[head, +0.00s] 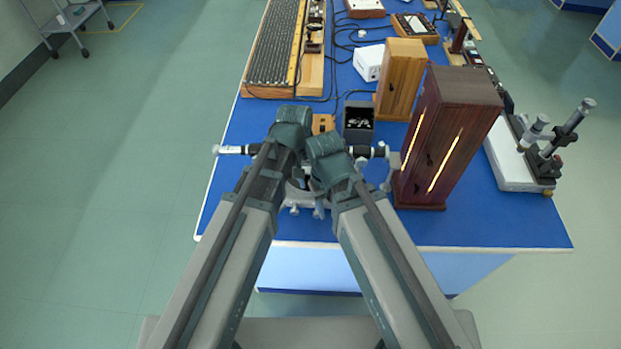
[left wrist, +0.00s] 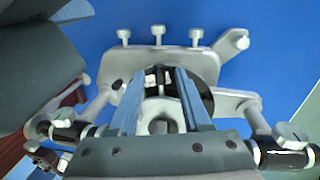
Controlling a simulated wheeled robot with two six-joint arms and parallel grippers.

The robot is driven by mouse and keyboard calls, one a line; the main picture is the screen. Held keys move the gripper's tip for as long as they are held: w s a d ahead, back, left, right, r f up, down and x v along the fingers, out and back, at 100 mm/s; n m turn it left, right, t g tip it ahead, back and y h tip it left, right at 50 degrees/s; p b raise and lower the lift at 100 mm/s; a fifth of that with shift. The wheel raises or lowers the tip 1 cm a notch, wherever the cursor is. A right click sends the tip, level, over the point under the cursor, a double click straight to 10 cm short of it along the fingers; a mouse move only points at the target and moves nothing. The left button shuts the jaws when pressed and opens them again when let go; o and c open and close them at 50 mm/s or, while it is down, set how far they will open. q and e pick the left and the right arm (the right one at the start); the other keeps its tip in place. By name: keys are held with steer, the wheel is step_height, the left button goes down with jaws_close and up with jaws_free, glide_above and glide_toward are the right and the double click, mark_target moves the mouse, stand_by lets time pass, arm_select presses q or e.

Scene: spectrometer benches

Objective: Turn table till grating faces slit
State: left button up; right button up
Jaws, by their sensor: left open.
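A spectrometer stands at the front of the bench, mostly hidden by my arms in the head view. One black tube (head: 238,150) points left; another (head: 370,151) ends near the wooden lamp housing. In the left wrist view its grey base (left wrist: 140,62) has several screws, and a dark round disc (left wrist: 205,88) shows at its middle. My left gripper (left wrist: 161,76) is open above the middle, fingers either side of a small pale part (left wrist: 151,79). I cannot tell whether that is the grating or whether they touch. My right gripper (head: 326,150) is beside the left; its fingers are hidden. The slit is not distinguishable.
The dark wooden housing (head: 456,115) with glowing vertical slits stands close right. A lighter wooden box (head: 400,78), an open dark case (head: 358,122) and a white box (head: 369,63) stand behind. A microscope-like instrument (head: 550,145) is far right. Blue bench top (head: 225,195) is clear front left.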

arm_select(q)
steer(key=shift+r, duration=0.15)
step_height(320, 180, up, 13)
steer(key=a+p, duration=0.2)
steer(key=p, duration=1.1)
steer(key=shift+r+p, duration=0.2)
steer(key=shift+p, duration=0.15)
steer(key=s+a+f+m+y+b, duration=0.3)
steer(key=s+a+f+b, duration=0.2)
steer(key=s+f+b, duration=0.3)
steer(key=shift+s+f+m+b, duration=0.4)
steer(key=shift+s+f, duration=0.05)
steer(key=shift+s, duration=0.05)
